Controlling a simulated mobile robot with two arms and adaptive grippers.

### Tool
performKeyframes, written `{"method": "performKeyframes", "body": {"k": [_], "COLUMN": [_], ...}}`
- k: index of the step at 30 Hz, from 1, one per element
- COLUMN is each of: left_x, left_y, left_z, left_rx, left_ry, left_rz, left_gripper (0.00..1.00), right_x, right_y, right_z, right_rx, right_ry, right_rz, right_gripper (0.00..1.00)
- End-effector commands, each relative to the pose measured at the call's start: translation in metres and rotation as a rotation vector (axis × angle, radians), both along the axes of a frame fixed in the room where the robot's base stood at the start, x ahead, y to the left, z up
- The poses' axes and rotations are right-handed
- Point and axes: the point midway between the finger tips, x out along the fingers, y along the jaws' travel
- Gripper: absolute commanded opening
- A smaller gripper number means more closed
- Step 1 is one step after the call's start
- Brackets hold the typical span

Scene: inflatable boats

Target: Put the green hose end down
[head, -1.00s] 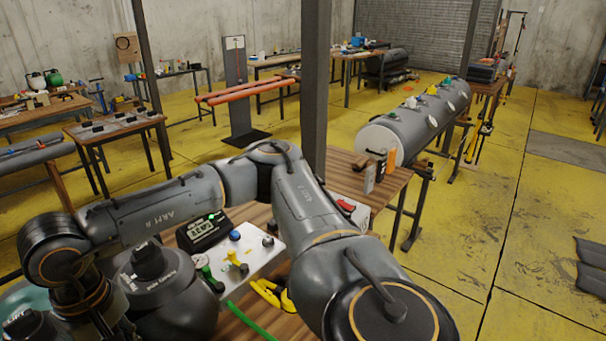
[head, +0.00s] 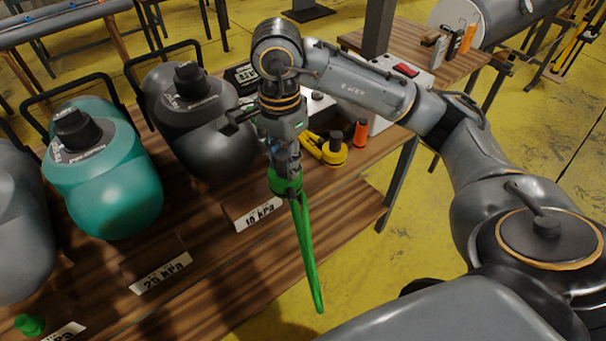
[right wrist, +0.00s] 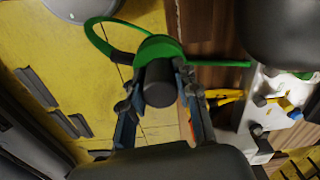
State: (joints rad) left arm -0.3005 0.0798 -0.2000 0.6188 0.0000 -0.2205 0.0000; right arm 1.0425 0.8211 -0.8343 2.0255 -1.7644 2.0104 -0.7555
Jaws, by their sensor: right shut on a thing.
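The green hose end (head: 286,187) is in my right gripper (head: 284,165), which points down over the front part of the wooden table. The green hose (head: 307,250) hangs from it, slanting down to the right past the table's front edge. In the right wrist view, the fingers of my right gripper (right wrist: 160,95) are on both sides of a dark cylinder with a green collar (right wrist: 158,48), the hose end. The green hose (right wrist: 97,38) loops off to the left there. The hose end is held above the tabletop. My left gripper is not in view.
A dark grey tank (head: 205,130), a teal tank (head: 105,180) and a grey tank (head: 15,230) stand on the wooden table (head: 200,275), with kPa labels before them. A yellow tool (head: 323,148) and an orange cylinder (head: 360,133) lie right of the gripper. A green fitting (head: 28,325) sits front left.

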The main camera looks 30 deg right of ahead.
Motion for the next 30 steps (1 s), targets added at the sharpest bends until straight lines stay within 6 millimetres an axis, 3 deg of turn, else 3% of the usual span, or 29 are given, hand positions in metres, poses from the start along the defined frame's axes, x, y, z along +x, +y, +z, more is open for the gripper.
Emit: {"method": "performKeyframes", "body": {"k": [11,15,26,30], "left_x": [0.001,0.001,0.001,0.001], "left_y": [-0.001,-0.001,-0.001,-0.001], "left_z": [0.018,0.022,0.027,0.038], "left_rx": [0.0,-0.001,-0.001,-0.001], "left_ry": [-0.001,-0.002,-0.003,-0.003], "left_rz": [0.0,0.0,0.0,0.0], "left_gripper": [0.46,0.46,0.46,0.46], "right_x": [0.057,0.071,0.087,0.086], "right_y": [-0.068,-0.082,-0.1,-0.099], "right_z": [-0.036,-0.066,-0.096,-0.114], "right_rx": [-0.002,0.0,-0.002,0.0], "right_ry": [0.007,0.007,0.003,0.007], "right_rz": [-0.009,-0.005,-0.003,-0.001], "right_gripper": [0.0,0.0,0.0,0.0]}}
